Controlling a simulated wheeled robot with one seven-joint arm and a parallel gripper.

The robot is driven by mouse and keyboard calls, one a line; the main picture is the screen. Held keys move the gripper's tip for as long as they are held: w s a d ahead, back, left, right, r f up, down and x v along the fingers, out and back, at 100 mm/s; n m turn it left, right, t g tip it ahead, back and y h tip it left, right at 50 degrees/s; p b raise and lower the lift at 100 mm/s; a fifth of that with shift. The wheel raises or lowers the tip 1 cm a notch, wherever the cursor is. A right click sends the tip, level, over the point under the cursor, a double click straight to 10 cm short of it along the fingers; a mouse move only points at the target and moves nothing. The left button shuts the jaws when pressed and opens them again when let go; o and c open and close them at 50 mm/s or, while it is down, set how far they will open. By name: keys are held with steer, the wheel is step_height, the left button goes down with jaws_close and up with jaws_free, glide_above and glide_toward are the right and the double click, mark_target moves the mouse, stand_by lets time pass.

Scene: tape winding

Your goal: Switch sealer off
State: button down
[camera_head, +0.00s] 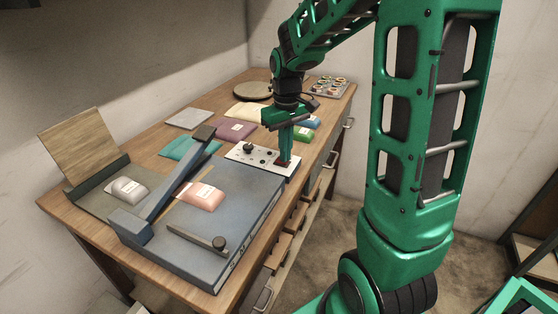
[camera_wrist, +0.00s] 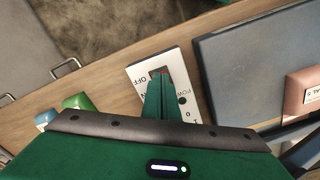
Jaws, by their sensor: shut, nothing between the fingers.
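The sealer (camera_head: 225,215) is a blue-grey box with a long lever arm (camera_head: 172,185) raised at a slant over its left side. A white control panel (camera_head: 262,160) with a black knob and a switch stands at its far end. In the wrist view the panel (camera_wrist: 136,72) shows "OFF" and "POW" lettering. My gripper (camera_head: 284,163) is shut and points down at the panel's right end.
A pink packet (camera_head: 199,196) lies on the sealer and a silver packet (camera_head: 126,189) to its left. Teal, purple, yellow, green and blue packets lie farther back. A tray of small round items (camera_head: 327,86) stands at the back right. Open drawers (camera_head: 285,240) line the table's front.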

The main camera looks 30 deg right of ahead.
step_height(320, 180, up, 7)
stand_by(0.9)
stand_by(0.4)
steer(key=s+d+f+m, duration=0.1)
steer(key=s+m, duration=0.2)
steer(key=s, duration=1)
steer(key=s+d+f+m, duration=0.2)
steer(key=s+m, duration=0.2)
steer(key=s, duration=0.9)
steer(key=shift+d+f, duration=0.15)
steer(key=w+a+r+m, duration=0.1)
steer(key=w+r, duration=0.2)
steer(key=w, duration=0.6)
steer(key=w+a+r+m, duration=0.2)
steer(key=w+r, duration=0.2)
steer(key=w, duration=0.5)
steer(key=w+a+r+m, duration=0.1)
steer(key=w+r+m, duration=0.1)
steer(key=w, duration=0.7)
steer(key=shift+w+a+r, duration=0.2)
steer(key=shift+w+r, duration=0.1)
steer(key=shift+r, duration=0.4)
